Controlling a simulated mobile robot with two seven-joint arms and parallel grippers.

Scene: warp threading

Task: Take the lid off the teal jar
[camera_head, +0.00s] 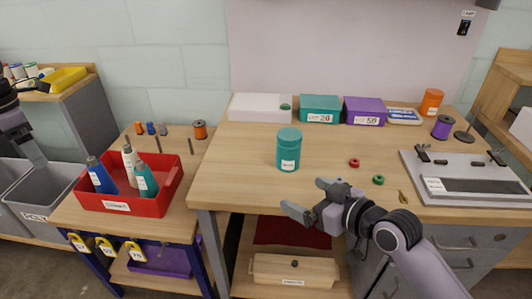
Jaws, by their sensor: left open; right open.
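The teal jar (287,164) stands upright on the wooden table, with a white label on its front. Its teal lid (289,135) sits on top of it. My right gripper (307,196) is open and empty, just in front of and below the jar at the table's front edge, apart from it. My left gripper (32,150) is at the far left edge, partly cut off, over the grey bins and far from the jar.
Red and green rings (354,162) lie right of the jar. A grey loom board (467,180) is at the right. Teal (320,103) and purple boxes line the back. A red tray (165,190) of bottles stands on the left bench. The table around the jar is clear.

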